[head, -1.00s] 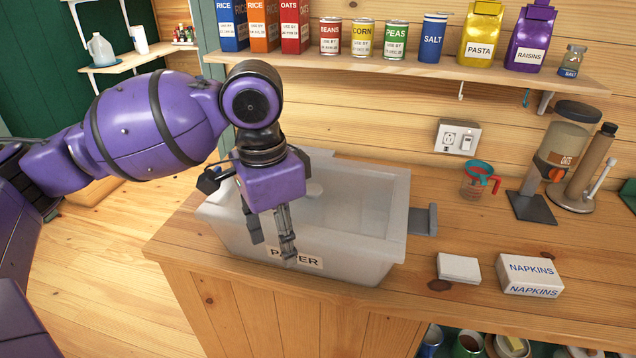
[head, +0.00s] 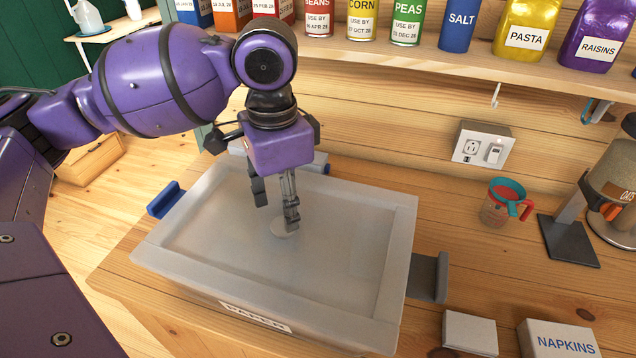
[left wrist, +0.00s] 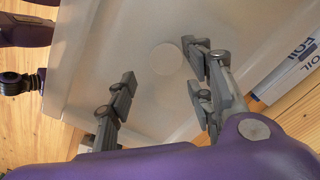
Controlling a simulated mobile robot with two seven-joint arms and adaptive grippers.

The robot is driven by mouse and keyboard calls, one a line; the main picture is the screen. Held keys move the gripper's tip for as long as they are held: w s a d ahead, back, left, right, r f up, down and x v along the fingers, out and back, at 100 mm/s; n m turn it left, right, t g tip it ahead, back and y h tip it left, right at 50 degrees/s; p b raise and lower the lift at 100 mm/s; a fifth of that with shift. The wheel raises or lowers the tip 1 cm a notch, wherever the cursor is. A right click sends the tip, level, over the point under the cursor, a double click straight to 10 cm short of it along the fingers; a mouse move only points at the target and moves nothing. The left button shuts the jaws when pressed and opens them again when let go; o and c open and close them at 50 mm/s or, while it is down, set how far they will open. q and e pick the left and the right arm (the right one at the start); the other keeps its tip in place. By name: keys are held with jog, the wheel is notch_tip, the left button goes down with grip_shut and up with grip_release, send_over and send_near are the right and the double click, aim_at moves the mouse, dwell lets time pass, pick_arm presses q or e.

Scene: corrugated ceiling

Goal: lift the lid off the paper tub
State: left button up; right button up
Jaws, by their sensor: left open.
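The paper tub (head: 256,317) is a pale, translucent bin with a label on its front, standing on the wooden counter. Its flat pale lid (head: 350,240) lies on top, with a round knob (head: 281,229) near the middle. The knob also shows as a pale disc in the left wrist view (left wrist: 167,58). My left gripper (head: 275,212) points down over the lid with open fingers. In the left wrist view its fingers (left wrist: 160,65) stand apart on either side of the knob. Contact with the knob cannot be told. My right gripper is out of view.
A grey handle (head: 432,277) sticks out at the tub's right and a blue one (head: 165,200) at its left. A foil box (left wrist: 290,75) lies beside the tub. A measuring cup (head: 503,205) and napkins (head: 560,340) stand to the right. A loaded shelf (head: 430,52) hangs behind.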

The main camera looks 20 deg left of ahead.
pick_arm(q)
notch_tip(320, 180, down, 6)
jog(key=shift+a+r, duration=0.1)
jog(key=shift+r, duration=0.15)
jog(key=shift+w, duration=0.1)
jog(key=shift+c, duration=0.5)
grip_shut()
